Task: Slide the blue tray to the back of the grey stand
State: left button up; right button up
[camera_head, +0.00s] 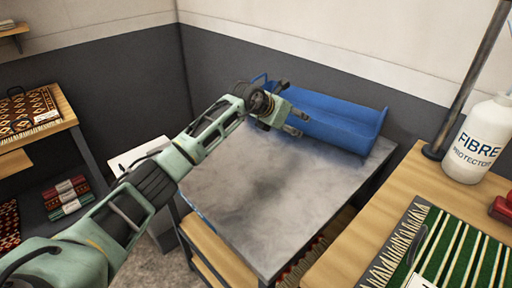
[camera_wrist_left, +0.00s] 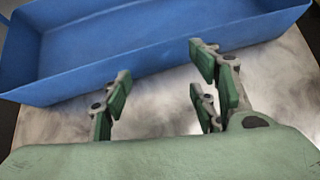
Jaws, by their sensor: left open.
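The blue tray (camera_head: 335,122) lies along the back edge of the grey stand (camera_head: 255,190), close to the dark wall. It also fills the top of the left wrist view (camera_wrist_left: 150,45), with its near wall facing my fingers. My left gripper (camera_head: 298,122) is open just in front of the tray's near wall, above the stand top. In the left wrist view its fingers (camera_wrist_left: 160,95) are apart, with nothing between them. I cannot tell whether the fingertips touch the tray. My right gripper is not in view.
A wooden table (camera_head: 385,230) on the right holds a white bottle (camera_head: 480,138), a green striped rug (camera_head: 455,255) and a dark post. Shelves with folded rugs (camera_head: 30,110) stand at the left. The stand's front and middle are bare.

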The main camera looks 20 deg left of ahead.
pick_arm(q)
jog(key=shift+p+v, duration=1.7)
jog(key=shift+v, duration=1)
